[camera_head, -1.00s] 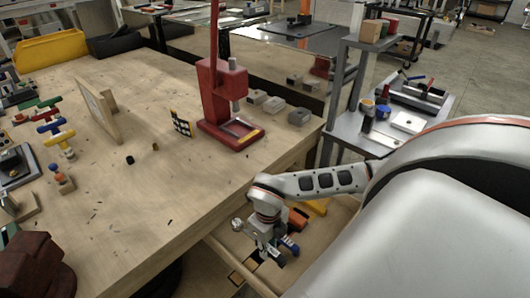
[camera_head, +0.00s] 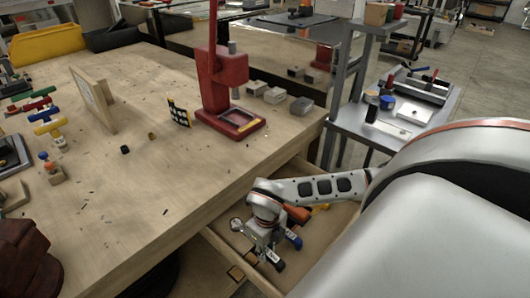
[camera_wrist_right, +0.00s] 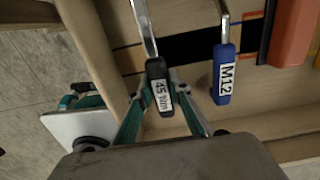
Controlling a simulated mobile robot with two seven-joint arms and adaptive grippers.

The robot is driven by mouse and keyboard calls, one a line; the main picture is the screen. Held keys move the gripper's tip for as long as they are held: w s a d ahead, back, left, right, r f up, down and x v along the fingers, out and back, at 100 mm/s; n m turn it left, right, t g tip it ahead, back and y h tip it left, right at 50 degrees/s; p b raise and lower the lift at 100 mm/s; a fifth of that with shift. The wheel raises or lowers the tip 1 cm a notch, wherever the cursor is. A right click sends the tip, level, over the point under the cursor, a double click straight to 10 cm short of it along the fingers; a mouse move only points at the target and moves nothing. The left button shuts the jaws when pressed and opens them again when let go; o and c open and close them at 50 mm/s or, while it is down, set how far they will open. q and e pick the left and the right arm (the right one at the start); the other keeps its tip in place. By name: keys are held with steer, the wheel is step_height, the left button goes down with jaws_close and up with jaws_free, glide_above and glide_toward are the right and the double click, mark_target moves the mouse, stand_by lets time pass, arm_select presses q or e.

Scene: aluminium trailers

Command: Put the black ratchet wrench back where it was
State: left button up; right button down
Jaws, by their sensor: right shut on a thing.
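The black ratchet wrench (camera_wrist_right: 161,95) has a black handle with a white "45 Nm" label and a metal shaft pointing away. My right gripper (camera_wrist_right: 158,84) is shut on its handle, over the open drawer (camera_head: 222,252); whether the wrench touches the drawer floor I cannot tell. In the head view my right gripper (camera_head: 270,252) points down into the drawer, and its fingertips are partly hidden. My left gripper is not in view.
A blue-handled "M12" wrench (camera_wrist_right: 222,75) lies right of the black one, and an orange-red tool (camera_wrist_right: 291,32) lies farther right. The drawer's wooden wall (camera_wrist_right: 88,35) stands close at left. A red press (camera_head: 222,85) stands on the workbench (camera_head: 135,190) above.

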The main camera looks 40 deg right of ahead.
steer(key=shift+f, duration=0.1)
stand_by(0.4)
steer(key=c, duration=1.8)
jaws_free()
steer(key=shift+s, duration=0.1)
step_height(320, 180, up, 12)
